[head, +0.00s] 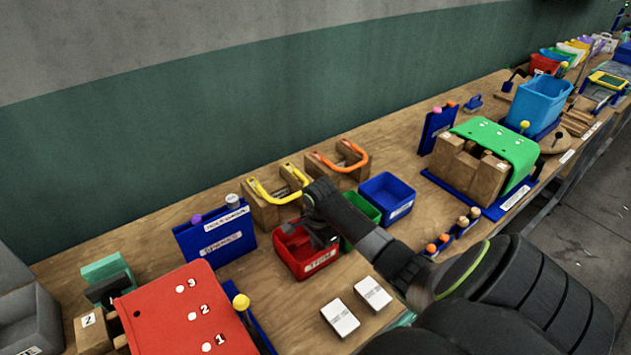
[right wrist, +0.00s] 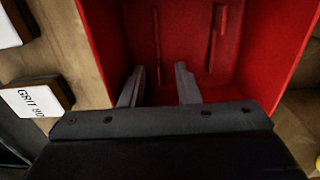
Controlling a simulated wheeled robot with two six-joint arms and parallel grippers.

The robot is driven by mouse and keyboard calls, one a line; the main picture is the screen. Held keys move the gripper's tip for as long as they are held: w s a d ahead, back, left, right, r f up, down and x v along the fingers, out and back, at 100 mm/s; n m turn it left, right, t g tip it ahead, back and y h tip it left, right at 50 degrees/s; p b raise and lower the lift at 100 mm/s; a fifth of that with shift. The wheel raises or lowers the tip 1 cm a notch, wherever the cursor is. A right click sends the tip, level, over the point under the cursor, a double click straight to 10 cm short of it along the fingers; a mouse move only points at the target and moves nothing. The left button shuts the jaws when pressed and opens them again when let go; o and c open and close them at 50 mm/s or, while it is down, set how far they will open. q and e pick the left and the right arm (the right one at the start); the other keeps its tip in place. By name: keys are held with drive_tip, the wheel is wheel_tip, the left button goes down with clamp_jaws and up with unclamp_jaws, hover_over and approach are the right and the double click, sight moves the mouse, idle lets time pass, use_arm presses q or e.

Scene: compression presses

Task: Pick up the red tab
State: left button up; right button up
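A red bin (head: 307,265) with a white label stands on the wooden bench in the head view. My right gripper (head: 322,240) reaches down over its opening. In the right wrist view the two grey fingers (right wrist: 160,83) are apart with nothing visible between them, and the red bin's wall (right wrist: 110,35) surrounds the space ahead. Inside it a narrow red piece (right wrist: 217,36), possibly a red tab, shows beyond the right finger. Another narrow red shape (right wrist: 157,42) lies ahead, between the fingers' lines. Both are dark and hard to make out. My left gripper is in neither view.
A green bin (head: 361,212) and a blue bin (head: 387,195) stand close beside the red bin. Two white-topped blocks (head: 340,318) (head: 373,293) lie in front. Yellow (head: 277,190) and orange (head: 340,160) handles stand behind, and a red press cover (head: 180,315) at front left.

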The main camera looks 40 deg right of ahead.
drive_tip(key=shift+f, duration=0.35)
drive_tip(key=shift+c, duration=0.4)
clamp_jaws()
